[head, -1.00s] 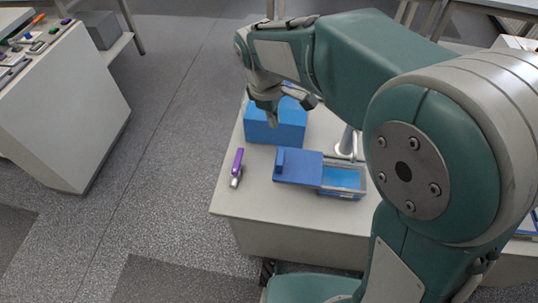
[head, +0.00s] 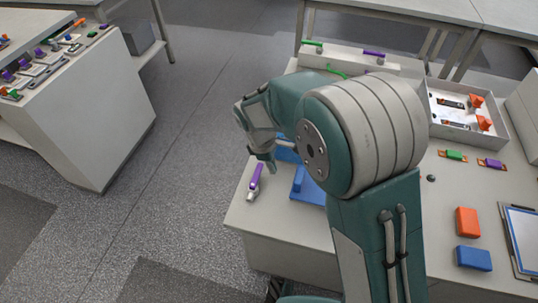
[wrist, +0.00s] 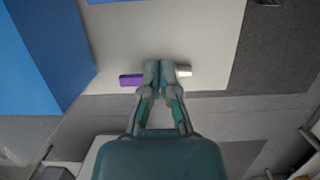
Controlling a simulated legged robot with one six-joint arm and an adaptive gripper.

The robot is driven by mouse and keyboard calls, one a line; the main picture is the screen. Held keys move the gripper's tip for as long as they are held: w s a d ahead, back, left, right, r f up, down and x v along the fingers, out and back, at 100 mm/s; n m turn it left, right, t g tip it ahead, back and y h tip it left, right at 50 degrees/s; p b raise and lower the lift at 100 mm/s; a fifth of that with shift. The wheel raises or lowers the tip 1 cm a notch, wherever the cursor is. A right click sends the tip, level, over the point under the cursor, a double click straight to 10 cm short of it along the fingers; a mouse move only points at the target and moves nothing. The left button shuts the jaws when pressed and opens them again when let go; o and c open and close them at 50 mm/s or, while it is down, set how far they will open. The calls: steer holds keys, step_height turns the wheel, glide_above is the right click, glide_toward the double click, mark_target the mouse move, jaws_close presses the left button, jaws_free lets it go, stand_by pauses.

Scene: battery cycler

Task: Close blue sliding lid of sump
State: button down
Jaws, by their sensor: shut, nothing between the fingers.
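The blue sliding lid (head: 310,190) with its raised upright tab lies on the table. My arm covers its right part and the open sump tray, so how far the lid stands open cannot be seen now. My gripper (head: 270,165) is above the table's left side, up and left of the lid in the head view. In the wrist view my gripper (wrist: 167,68) has its fingertips together and empty. A blue strip at the wrist view's top edge may be the lid.
A purple-handled valve (head: 255,180) lies at the table's left edge; its purple handle (wrist: 132,80) shows beside my fingertips. A large blue block (head: 287,153) stands behind the lid. A grey tray (head: 466,122) and orange block (head: 467,222) are right.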

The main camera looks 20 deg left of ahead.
steer(key=d, duration=0.1)
steer(key=d+f, duration=0.1)
steer(key=d, duration=0.1)
steer(key=d+f, duration=0.1)
steer(key=shift+d, duration=0.25)
steer(key=d, duration=1.4)
steer(key=shift+a, duration=0.15)
